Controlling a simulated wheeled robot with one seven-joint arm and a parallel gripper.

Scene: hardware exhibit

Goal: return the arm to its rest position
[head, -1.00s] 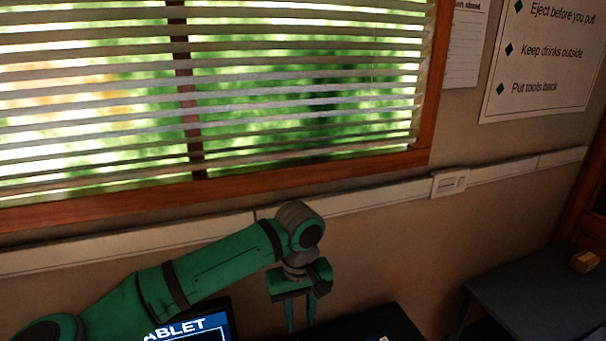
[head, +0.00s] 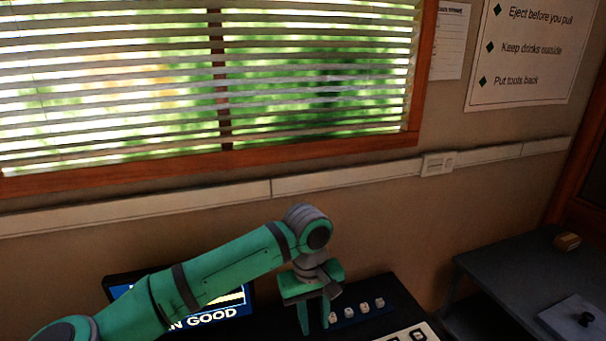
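My green arm (head: 220,272) reaches from the lower left toward the middle of the head view, bent down at its grey wrist joint. My gripper (head: 315,325) hangs from it, pointing down, with its two green fingers apart. I see nothing between them. The gripper is in front of a dark table surface (head: 375,322). The arm's base is out of the picture.
A screen (head: 236,312) showing "GOOD" stands partly behind my arm. A blue strip with several pale knobs (head: 362,308) lies right of the gripper.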

